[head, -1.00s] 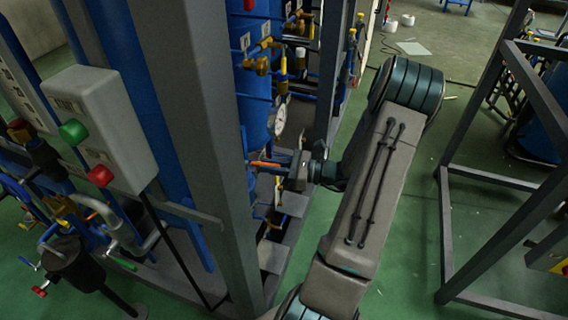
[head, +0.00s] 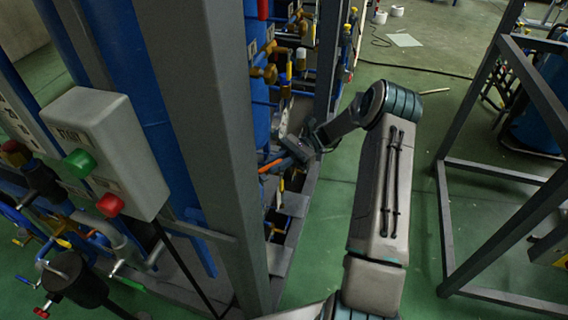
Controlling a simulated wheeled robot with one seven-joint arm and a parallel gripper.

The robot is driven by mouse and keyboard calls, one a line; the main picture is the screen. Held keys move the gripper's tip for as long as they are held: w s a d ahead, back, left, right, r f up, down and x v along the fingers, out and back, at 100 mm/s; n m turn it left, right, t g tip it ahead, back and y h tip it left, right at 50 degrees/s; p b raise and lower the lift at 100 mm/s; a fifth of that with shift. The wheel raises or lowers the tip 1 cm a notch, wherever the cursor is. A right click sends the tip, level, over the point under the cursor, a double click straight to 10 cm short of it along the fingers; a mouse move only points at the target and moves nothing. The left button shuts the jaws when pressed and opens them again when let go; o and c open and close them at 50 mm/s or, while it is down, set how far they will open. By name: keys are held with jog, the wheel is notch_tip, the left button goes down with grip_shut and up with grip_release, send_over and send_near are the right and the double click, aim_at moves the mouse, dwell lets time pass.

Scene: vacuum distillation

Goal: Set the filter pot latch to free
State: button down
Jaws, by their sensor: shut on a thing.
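My gripper (head: 288,153) reaches into the blue apparatus from the right, in the gap behind the grey upright post. It is shut on an orange lever (head: 269,167), which juts out to the left of its fingers and slants. I take this lever to be the latch, but its mount is hidden by the post and its label cannot be read. The filter pot itself cannot be made out for certain around the gripper.
The grey post (head: 205,140) stands close left of my gripper. A switch box (head: 105,150) with green and red buttons hangs left of it. A round gauge (head: 281,122) sits just above the gripper. A grey open frame (head: 450,220) stands at right, with clear green floor between.

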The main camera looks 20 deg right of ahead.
jog(key=shift+w+a+n+g+h, duration=0.1)
jog(key=shift+n+g+h, duration=0.25)
jog(key=shift+g, duration=0.25)
jog(key=c, duration=1.4)
grip_release()
jog(key=v, duration=1.3)
jog(key=shift+d, duration=0.35)
jog(key=shift+w, duration=0.1)
